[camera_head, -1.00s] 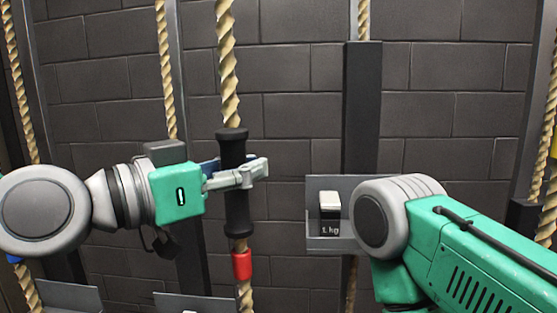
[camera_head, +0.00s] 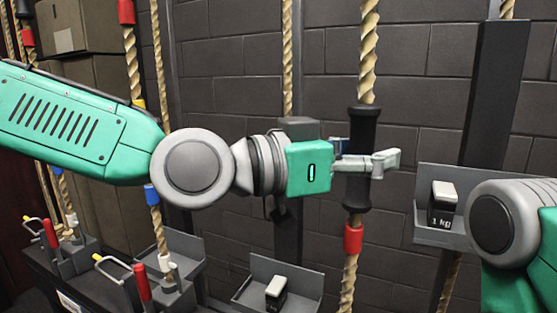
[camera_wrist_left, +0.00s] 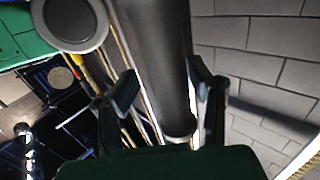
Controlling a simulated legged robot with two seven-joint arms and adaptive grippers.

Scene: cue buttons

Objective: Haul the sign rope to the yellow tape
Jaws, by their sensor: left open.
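A twisted tan rope (camera_head: 368,60) hangs in the middle of the head view, with a black handle (camera_head: 362,125) and a red tape band (camera_head: 353,238) below it. My left gripper (camera_head: 372,163) is at the handle, its fingers on either side. In the left wrist view the black handle (camera_wrist_left: 160,65) stands between the parted fingers (camera_wrist_left: 163,95), which are open. A yellow tape band (camera_head: 138,103) is on another rope at the left. No readable marking shows which rope is the sign rope. My right gripper is out of view; only part of that arm shows.
A 1 kg weight (camera_head: 442,205) sits on a grey shelf (camera_head: 425,235) at the right. Another weight (camera_head: 276,290) stands on a lower tray. Red-handled levers (camera_head: 142,283) and cardboard boxes (camera_head: 75,28) are at the left. A dark post (camera_head: 497,90) stands beside the shelf.

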